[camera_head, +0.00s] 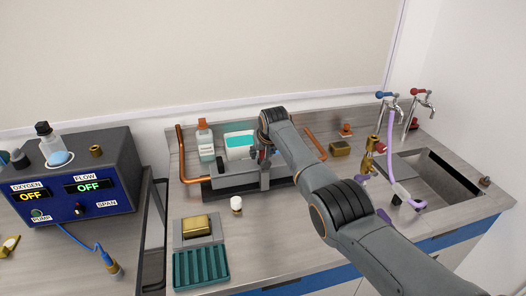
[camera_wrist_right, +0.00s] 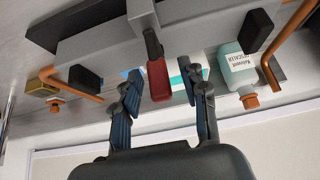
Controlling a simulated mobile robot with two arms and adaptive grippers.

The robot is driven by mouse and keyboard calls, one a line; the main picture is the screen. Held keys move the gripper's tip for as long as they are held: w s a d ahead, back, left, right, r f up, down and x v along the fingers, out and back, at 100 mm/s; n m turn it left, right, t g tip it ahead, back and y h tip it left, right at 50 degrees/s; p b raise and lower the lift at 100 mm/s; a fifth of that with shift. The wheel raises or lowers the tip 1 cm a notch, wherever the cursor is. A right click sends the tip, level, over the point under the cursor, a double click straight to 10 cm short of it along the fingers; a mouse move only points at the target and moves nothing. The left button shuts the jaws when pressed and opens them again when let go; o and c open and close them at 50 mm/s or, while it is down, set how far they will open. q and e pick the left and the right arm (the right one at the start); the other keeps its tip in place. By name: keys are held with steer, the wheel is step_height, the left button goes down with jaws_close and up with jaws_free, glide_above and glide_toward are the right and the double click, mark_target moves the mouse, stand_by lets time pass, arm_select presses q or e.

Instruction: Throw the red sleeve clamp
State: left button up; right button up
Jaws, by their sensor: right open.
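The red sleeve clamp (camera_wrist_right: 157,78) shows in the right wrist view as a short red lever on a grey block. The block sits on a long grey fixture (camera_head: 231,181) on the bench, in line with a copper pipe. My right gripper (camera_wrist_right: 158,92) is open, with one finger on each side of the red lever and a gap to both. In the head view my right arm reaches over the fixture from the lower right and hides much of the clamp. My left gripper is not in view.
A white bottle with an orange cap (camera_head: 205,140) stands behind the fixture. Bent copper pipe (camera_head: 181,155) rises at its left. A small white-topped item (camera_head: 236,204), a teal rack (camera_head: 201,267) and a brass block (camera_head: 196,225) lie in front. A sink (camera_head: 437,178) is at right.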

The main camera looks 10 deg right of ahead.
steer(key=shift+s+r, duration=0.3)
steer(key=shift+r, duration=0.3)
steer(key=v, duration=1)
steer(key=shift+s+r, duration=0.2)
steer(key=shift+s, duration=0.05)
steer(key=shift+f, duration=0.1)
